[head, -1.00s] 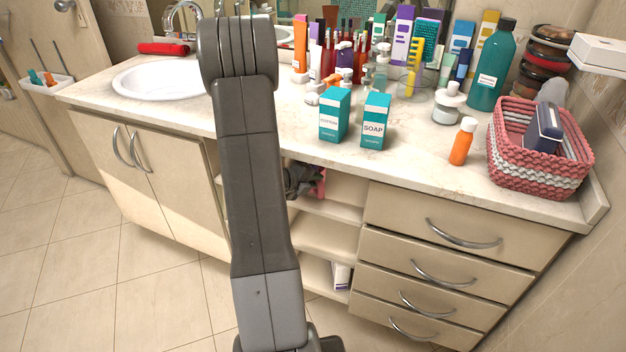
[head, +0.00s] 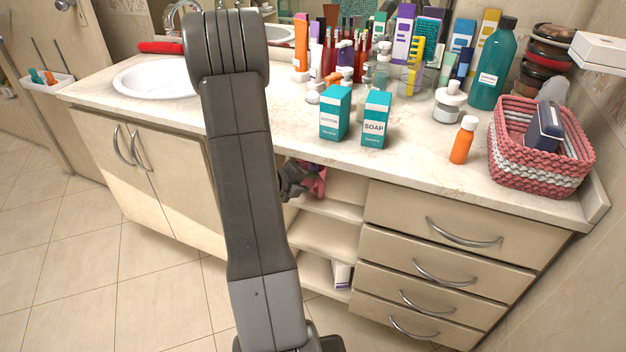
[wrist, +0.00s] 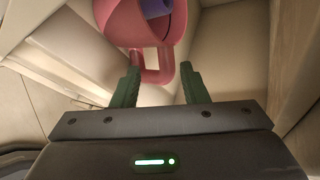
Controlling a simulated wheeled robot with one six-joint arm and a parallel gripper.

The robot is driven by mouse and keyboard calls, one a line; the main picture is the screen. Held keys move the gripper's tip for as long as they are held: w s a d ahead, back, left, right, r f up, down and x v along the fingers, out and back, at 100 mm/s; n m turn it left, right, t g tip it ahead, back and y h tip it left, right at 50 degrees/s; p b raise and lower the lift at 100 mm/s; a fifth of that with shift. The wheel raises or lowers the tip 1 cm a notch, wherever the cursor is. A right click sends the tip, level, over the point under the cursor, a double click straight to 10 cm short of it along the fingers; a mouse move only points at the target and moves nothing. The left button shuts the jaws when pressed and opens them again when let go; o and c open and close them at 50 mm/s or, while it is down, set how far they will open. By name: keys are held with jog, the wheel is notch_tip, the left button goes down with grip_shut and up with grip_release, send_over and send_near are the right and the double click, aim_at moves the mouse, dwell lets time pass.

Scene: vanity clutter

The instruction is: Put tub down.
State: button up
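The pink tub (wrist: 140,22) shows at the top of the wrist view, with a purple item (wrist: 156,7) inside it and a loop-like handle facing me. In the head view the tub (head: 317,182) is a small pink patch in the upper open shelf compartment, partly hidden by my gripper (head: 292,180). In the wrist view my gripper (wrist: 160,75) has its two green fingers apart. The handle lies at and just beyond the fingertips, with a gap at the right finger. The tub's base is hidden.
Open shelves (head: 322,237) have pale walls close around my gripper. Drawers (head: 450,240) stand to the right and a cupboard door (head: 165,180) to the left. The countertop (head: 280,125) above holds a soap box (head: 375,120), an orange bottle (head: 463,141) and a woven basket (head: 530,160).

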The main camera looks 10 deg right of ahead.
jog(key=s+a, duration=0.5)
jog(key=a, duration=0.3)
jog(key=shift+s+a, duration=0.2)
jog(key=shift+s, duration=0.05)
